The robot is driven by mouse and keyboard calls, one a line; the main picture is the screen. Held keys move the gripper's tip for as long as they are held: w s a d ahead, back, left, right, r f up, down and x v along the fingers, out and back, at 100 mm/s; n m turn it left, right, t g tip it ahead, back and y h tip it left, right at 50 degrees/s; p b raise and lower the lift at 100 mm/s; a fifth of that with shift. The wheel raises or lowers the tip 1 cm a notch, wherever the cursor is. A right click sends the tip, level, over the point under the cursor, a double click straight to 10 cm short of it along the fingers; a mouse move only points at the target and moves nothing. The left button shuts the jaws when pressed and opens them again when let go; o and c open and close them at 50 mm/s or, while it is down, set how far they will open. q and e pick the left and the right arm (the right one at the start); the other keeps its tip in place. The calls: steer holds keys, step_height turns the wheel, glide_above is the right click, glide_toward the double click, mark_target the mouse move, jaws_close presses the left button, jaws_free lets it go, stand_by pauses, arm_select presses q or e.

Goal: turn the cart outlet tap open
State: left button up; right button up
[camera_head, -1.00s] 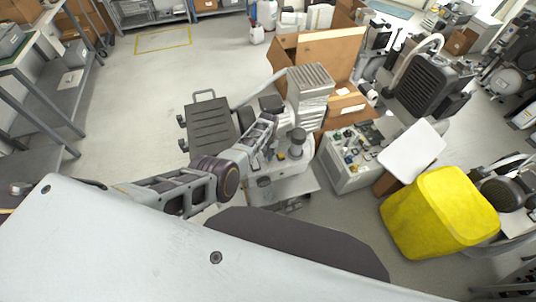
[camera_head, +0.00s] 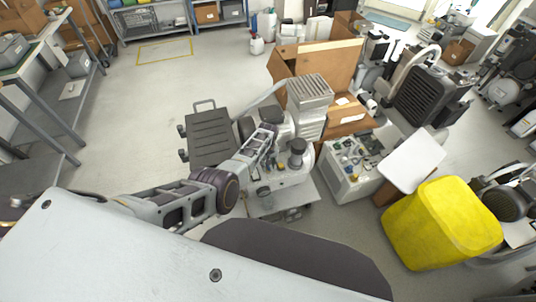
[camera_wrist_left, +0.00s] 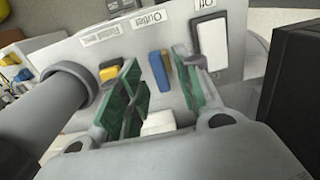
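The blue outlet tap handle (camera_wrist_left: 160,70) stands nearly upright on the pale panel below the label "Outlet" in the left wrist view. My left gripper (camera_wrist_left: 161,64) is open, with its green-padded fingers apart on either side of the blue handle. No contact between pads and handle is clear. In the head view my left arm (camera_head: 250,155) reaches over the compressor cart (camera_head: 285,178); its fingertips are hard to make out there. My right gripper is not in view.
A yellow tap (camera_wrist_left: 109,73) is left of the blue one, and a white rocker switch (camera_wrist_left: 212,43) marked "Off" is right. In the head view, an open cardboard box (camera_head: 325,65), a valve-topped unit (camera_head: 345,180) and a yellow bin (camera_head: 440,225) crowd the right. Floor at left is clear.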

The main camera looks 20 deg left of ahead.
arm_select(q)
steer(key=shift+r, duration=0.1)
step_height(320, 180, up, 12)
steer(key=shift+f, duration=0.25)
stand_by(1.0)
steer(key=shift+s, duration=0.1)
stand_by(0.5)
